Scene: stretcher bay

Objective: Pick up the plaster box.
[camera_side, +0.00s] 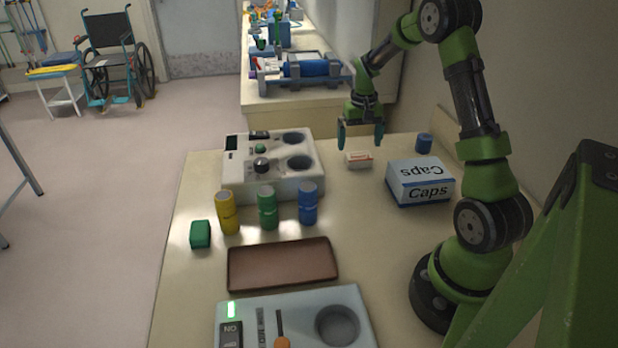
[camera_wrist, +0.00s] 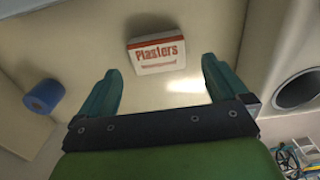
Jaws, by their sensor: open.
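The plaster box (camera_side: 358,160) is a small white box with orange-red marking, lying on the cream table. In the wrist view the plaster box (camera_wrist: 156,55) shows red "Plasters" lettering on its face. My gripper (camera_side: 360,138) is open and empty, above the table and over the box in the side view. In the wrist view my gripper (camera_wrist: 160,80) has its two teal fingers apart, and the box appears beyond the fingertips, between their lines. The box looks untouched.
A white and blue Caps box (camera_side: 420,182) and a blue cylinder (camera_side: 424,143) stand to the right. A white device (camera_side: 240,180) with round wells is to the left. Coloured cylinders (camera_side: 267,212) and a brown tray (camera_side: 282,264) are nearer. Bare tabletop surrounds the plaster box.

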